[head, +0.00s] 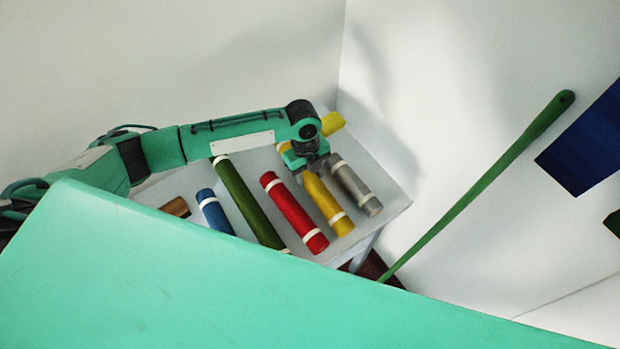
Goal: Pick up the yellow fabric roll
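The yellow fabric roll (328,205) lies on the pale table, with a white band near its lower end. It lies between a red roll (294,212) and a grey roll (356,188). My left gripper (306,168) is over the upper end of the yellow roll and hides that end. Its fingertips are not clear, so I cannot tell whether it is open, shut or touching the roll. My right gripper is not in view.
A green roll (249,203), a blue roll (214,211) and a brown piece (176,207) lie further left on the table (391,197). Another yellow piece (332,123) shows behind my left wrist. A long green pole (478,188) leans against the wall on the right.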

